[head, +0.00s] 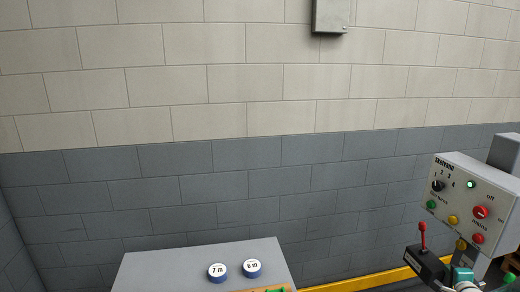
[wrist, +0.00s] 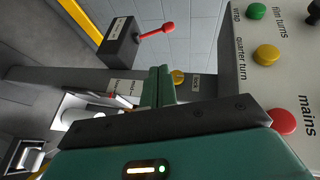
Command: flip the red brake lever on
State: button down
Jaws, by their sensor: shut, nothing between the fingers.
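The red brake lever (head: 423,238) stands up from a small black box (head: 427,264) at the lower right of the head view, below and left of the control panel. In the wrist view the red lever (wrist: 156,33) with its round knob sticks out to the right from its dark box (wrist: 118,43). My gripper (head: 462,275) is teal and sits just right of the lever box. In the wrist view my gripper's fingers (wrist: 158,88) are together with nothing between them, apart from the lever. Its lower parts are cut off in the head view.
The control panel (head: 469,188) at right carries a black selector, a lit green lamp, a red mains knob and several coloured buttons. Its red mains knob (wrist: 282,122) is close to my gripper. A grey table (head: 150,270) bears two round markers, 7 m (head: 217,271) and 6 m (head: 252,267).

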jog(key=a+r+n+g, duration=0.2)
jog(key=a+r+n, duration=0.3)
jog(key=a+r, duration=0.5)
jog(key=a+r+n+g, duration=0.2)
jog(key=a+r+n, duration=0.4)
jog(key=a, duration=0.9)
jog(key=s+a+r+n+g+y, duration=0.2)
jog(key=s+a+n, duration=0.3)
jog(key=s+a, duration=0.7)
jog(key=s+a+r+n+g+y, duration=0.2)
jog(key=s+a+n, duration=0.3)
jog(key=s+a, duration=0.7)
jog(key=shift+s+a+y, duration=0.4)
jog(key=shift+a+y, duration=0.4)
jog(key=shift+a, duration=0.15)
jog(key=shift+d, duration=0.15)
